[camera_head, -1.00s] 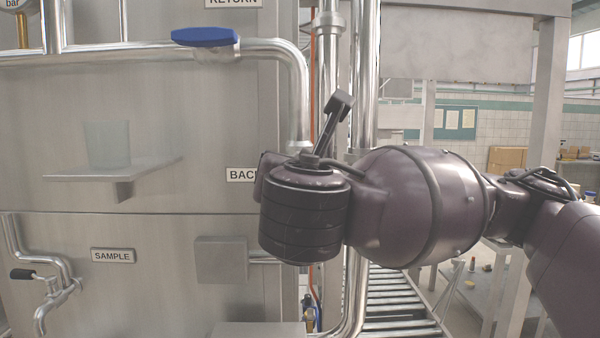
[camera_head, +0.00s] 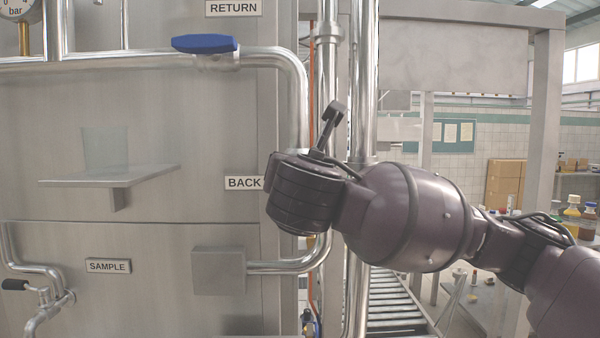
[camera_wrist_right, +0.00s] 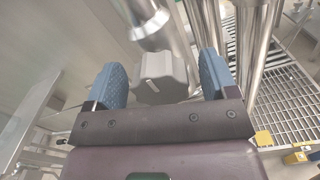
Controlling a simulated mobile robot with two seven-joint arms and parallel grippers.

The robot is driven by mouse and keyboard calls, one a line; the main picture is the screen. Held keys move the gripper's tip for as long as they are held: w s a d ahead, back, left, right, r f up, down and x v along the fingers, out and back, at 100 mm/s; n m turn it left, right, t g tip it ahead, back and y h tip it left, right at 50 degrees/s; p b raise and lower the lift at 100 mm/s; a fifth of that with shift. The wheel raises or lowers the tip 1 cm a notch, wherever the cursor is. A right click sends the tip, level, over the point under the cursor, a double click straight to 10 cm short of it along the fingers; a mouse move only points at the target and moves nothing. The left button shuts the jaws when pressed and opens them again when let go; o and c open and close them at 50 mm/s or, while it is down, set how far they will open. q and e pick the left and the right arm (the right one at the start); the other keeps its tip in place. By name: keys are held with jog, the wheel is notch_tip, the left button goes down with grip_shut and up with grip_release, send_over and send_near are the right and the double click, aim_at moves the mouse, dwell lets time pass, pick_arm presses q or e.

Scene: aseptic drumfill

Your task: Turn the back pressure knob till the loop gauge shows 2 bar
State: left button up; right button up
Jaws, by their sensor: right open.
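The grey back pressure knob (camera_wrist_right: 163,77) shows in the right wrist view, at the end of a shiny pipe. My right gripper (camera_wrist_right: 160,68) is open, with one blue finger on each side of the knob; gaps show and I see no clear contact. In the head view my right wrist hides the knob and the fingers, beside the BACK label (camera_head: 243,183). The loop gauge (camera_head: 15,9) is cut off at the top left; "bar" shows on its lower dial, but its reading cannot be made out. My left gripper is not in view.
A blue-handled valve (camera_head: 205,43) sits on the upper pipe. A sample tap (camera_head: 45,300) is at lower left. Vertical pipes (camera_head: 362,90) and a roller conveyor (camera_head: 393,305) lie close behind my arm.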

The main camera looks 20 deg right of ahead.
jog(key=c, duration=0.9)
jog(key=shift+m, duration=0.3)
